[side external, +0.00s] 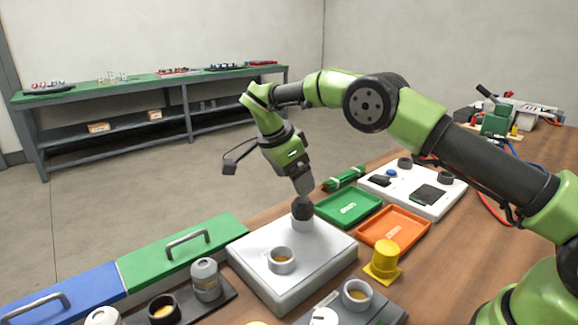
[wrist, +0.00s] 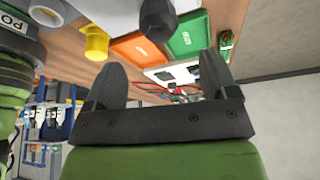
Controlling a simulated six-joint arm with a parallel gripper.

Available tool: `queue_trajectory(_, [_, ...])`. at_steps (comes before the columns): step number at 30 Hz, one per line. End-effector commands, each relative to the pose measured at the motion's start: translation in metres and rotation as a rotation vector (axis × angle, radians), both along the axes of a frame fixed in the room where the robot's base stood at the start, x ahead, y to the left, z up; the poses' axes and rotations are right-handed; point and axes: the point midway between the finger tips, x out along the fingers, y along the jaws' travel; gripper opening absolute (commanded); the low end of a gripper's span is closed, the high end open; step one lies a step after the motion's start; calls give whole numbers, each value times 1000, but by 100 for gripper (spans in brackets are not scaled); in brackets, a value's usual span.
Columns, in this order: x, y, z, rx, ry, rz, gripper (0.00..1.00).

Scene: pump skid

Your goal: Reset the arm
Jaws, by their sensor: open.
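My gripper (side external: 303,187) points down over the white raised platform (side external: 262,285), close above a black knob (side external: 302,208) on a short grey cylinder. In the side view its finger overlaps the knob's top edge, so I cannot tell whether they touch. In the wrist view my gripper (wrist: 162,72) has its two dark fingers spread wide with nothing held between them. The black knob (wrist: 158,18) shows beyond the fingertips there, and seems apart from them.
A grey cup (side external: 281,261) stands on the platform. A green tray (side external: 349,207), an orange tray (side external: 393,228) and a yellow cylinder (side external: 385,257) are close on the right. Green (side external: 183,252) and blue (side external: 62,297) handled lids lie left. The air above the bench is free.

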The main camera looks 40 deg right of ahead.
Motion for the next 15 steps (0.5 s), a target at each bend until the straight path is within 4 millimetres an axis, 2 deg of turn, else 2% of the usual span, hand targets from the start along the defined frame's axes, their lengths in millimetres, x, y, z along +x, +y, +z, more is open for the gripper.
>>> queue_trajectory(3, [2, 6, 15, -1, -3, 0, 80])
queue_trajectory(11, [2, 12, 32, 5, 0, 8, 80])
queue_trajectory(15, [-3, 11, 57, 42, 3, 102, 80])
